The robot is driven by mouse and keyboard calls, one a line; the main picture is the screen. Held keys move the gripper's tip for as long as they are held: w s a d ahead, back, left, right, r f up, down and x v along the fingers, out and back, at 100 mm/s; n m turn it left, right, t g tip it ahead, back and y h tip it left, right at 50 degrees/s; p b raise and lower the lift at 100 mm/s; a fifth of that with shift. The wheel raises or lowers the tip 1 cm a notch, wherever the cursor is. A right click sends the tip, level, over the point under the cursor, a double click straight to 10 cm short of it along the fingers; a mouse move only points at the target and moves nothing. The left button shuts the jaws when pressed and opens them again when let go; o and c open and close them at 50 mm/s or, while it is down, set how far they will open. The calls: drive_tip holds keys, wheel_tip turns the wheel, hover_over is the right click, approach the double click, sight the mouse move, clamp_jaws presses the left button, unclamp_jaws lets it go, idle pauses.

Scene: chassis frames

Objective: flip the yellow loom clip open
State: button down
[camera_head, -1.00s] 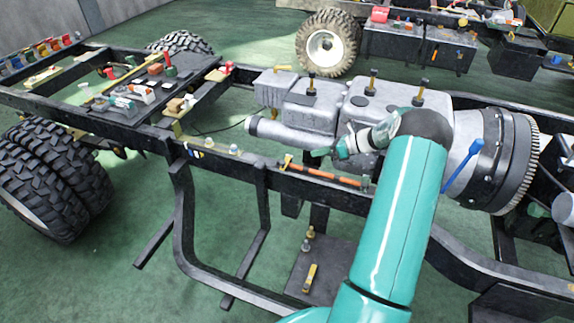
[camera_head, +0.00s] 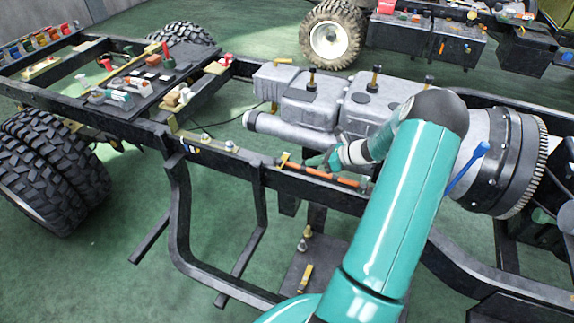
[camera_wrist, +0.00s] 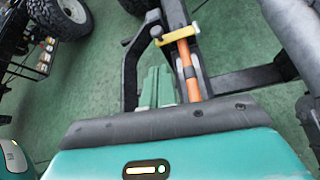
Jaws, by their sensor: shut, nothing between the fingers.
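The yellow loom clip (camera_head: 284,158) sits on the near chassis rail, at the left end of the orange loom (camera_head: 318,173). In the wrist view the clip (camera_wrist: 177,36) lies across the orange loom (camera_wrist: 187,68), near the top centre. My gripper (camera_head: 313,161) is just right of the clip and close above the loom. Its green fingers (camera_wrist: 156,80) are together and empty, beside the loom on its left in the wrist view and short of the clip. I cannot tell whether they touch anything.
The grey engine (camera_head: 310,105) stands behind the rail. A blue-handled tool (camera_head: 467,166) leans at the gearbox, right of my arm. A dark tray (camera_head: 150,80) with several parts lies on the frame at left. A lower plate (camera_head: 300,272) holds small yellow fittings.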

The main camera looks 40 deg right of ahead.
sight(283, 158)
drive_tip(key=x, duration=0.9)
drive_tip(key=shift+w+a+f, duration=0.2)
drive_tip(key=shift+a, duration=0.05)
